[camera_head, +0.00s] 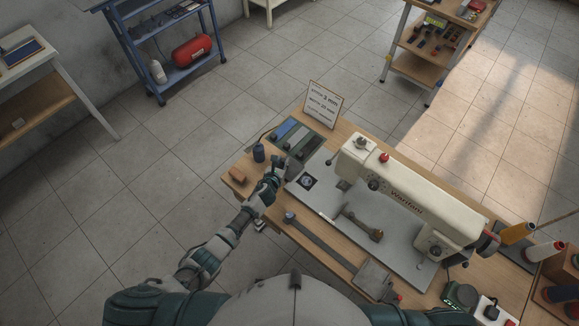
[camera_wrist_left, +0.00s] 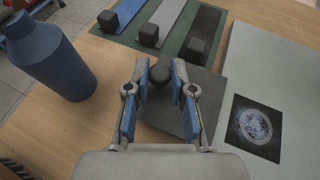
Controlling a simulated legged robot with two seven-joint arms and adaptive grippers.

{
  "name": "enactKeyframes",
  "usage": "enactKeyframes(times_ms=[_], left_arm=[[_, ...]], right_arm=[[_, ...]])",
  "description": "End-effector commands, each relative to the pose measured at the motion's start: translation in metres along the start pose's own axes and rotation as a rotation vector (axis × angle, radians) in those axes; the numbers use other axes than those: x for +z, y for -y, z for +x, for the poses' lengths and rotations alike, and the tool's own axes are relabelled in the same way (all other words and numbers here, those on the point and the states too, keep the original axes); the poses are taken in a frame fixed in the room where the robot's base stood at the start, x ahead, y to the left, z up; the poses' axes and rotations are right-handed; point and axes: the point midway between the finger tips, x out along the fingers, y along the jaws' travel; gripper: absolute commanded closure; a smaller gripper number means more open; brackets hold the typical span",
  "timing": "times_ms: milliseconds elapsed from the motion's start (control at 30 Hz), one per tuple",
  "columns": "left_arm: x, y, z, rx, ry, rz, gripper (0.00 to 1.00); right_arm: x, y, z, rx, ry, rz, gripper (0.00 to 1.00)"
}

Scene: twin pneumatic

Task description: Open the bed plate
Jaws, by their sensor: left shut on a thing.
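The sewing machine (camera_head: 407,193) stands on a pale grey bed (camera_head: 325,197) on the wooden table. My left gripper (camera_head: 279,169) is at the bed's left end. In the left wrist view its fingers (camera_wrist_left: 161,82) are shut on a small dark round knob (camera_wrist_left: 160,72). The knob sits on a dark grey plate (camera_wrist_left: 182,112), which I take as the bed plate and which is partly hidden by the gripper. To its right, a dark square opening (camera_head: 306,181) with a silver disc shows in the bed. It also shows in the wrist view (camera_wrist_left: 254,127). My right gripper is not in view.
A blue-grey bottle (camera_wrist_left: 50,55) stands left of the gripper. Beyond are coloured strips with dark blocks (camera_head: 298,138) and a sign (camera_head: 323,104).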

Motion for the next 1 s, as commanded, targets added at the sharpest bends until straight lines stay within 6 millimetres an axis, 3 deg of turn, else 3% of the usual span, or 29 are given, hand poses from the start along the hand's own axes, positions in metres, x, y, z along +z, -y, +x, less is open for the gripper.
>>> enactKeyframes(times_ms=[233,267,333,733,867,1000], left_arm=[[-0.002,0.0,-0.001,0.001,-0.002,-0.001,1.0],[-0.002,0.0,-0.001,0.001,-0.002,-0.001,0.72],[-0.002,0.0,-0.001,0.001,-0.002,-0.001,0.54],[-0.002,-0.001,-0.005,0.002,-0.001,0.001,0.54],[-0.001,-0.002,-0.019,0.002,0.001,0.003,0.54],[-0.002,-0.001,-0.046,0.0,-0.001,0.002,0.54]], right_arm=[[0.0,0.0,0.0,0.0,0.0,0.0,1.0],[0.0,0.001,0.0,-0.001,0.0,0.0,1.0],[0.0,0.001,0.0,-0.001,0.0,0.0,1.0],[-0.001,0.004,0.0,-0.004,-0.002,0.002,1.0],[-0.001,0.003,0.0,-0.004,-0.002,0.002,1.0],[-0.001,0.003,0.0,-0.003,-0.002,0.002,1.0]])
